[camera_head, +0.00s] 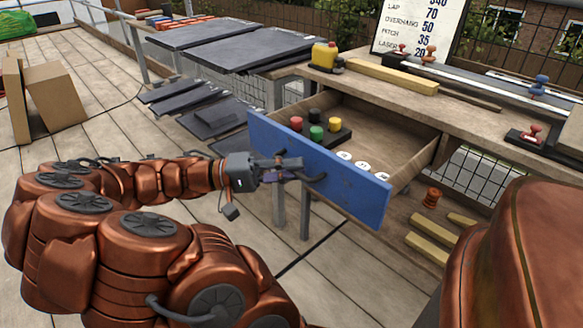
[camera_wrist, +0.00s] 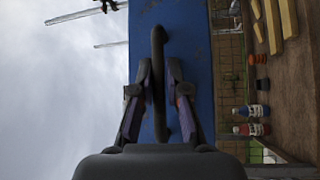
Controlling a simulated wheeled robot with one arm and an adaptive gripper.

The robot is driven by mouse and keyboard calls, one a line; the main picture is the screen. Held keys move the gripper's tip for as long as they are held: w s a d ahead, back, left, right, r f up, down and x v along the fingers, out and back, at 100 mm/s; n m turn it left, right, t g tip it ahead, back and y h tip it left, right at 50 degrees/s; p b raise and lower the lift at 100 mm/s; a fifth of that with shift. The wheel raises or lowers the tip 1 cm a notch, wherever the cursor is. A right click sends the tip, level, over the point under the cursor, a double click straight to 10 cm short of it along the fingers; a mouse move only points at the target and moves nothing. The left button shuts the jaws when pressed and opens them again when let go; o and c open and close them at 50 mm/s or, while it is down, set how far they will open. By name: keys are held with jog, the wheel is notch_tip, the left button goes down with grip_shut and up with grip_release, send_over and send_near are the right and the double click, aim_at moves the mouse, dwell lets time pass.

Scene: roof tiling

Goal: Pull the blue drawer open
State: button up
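The blue drawer front (camera_head: 345,185) stands out from the wooden bench, and the drawer is open with its inside showing. My gripper (camera_head: 284,166) is at the black handle on the outer face of the drawer front. In the wrist view the black handle (camera_wrist: 158,85) runs between the two fingers of my gripper (camera_wrist: 160,75), against the blue front (camera_wrist: 190,40). The fingertip contact is small and dark in both views.
In the drawer are a dark holder with red, black, green and yellow pieces (camera_head: 316,132) and several white discs (camera_head: 362,166). Dark slabs (camera_head: 205,35) lie on the left stand. A yellow-and-red container (camera_head: 324,56) stands on the bench (camera_head: 400,97). Wooden decking lies open at left.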

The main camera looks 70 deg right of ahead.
jog(key=o, duration=0.4)
jog(key=shift+w, duration=0.15)
jog(key=shift+v, duration=3.65)
jog(key=s+a+r+n+t+y+p, duration=0.1)
jog(key=s+a+r+n+t+p, duration=0.2)
jog(key=r+p, duration=0.5)
jog(key=s+a+r+n+t+y+p, duration=0.1)
jog(key=a+r+n+t+p, duration=0.1)
jog(key=a+r+t+p, duration=0.6)
jog(key=a+r+n+t+y+p, duration=0.1)
jog(key=a+r+n+t+p, duration=0.1)
jog(key=p, duration=0.6)
jog(key=w+a+r+n+t+y+p, duration=0.1)
jog(key=a+r+n+y+p, duration=0.1)
jog(key=a+r+n+p, duration=0.3)
jog(key=w+a+r+n+t+y+p, duration=0.1)
jog(key=a+r+n+t+p, duration=0.1)
jog(key=a+r+p, duration=0.4)
jog(key=shift+a+r+n+t+p, duration=0.15)
jog(key=shift+a+n+p, duration=0.3)
jog(key=shift+a+p, duration=0.9)
jog(key=shift+a+r+n+t+p, duration=0.15)
jog(key=shift+a+n+p, duration=0.3)
jog(key=shift+a+p, duration=0.85)
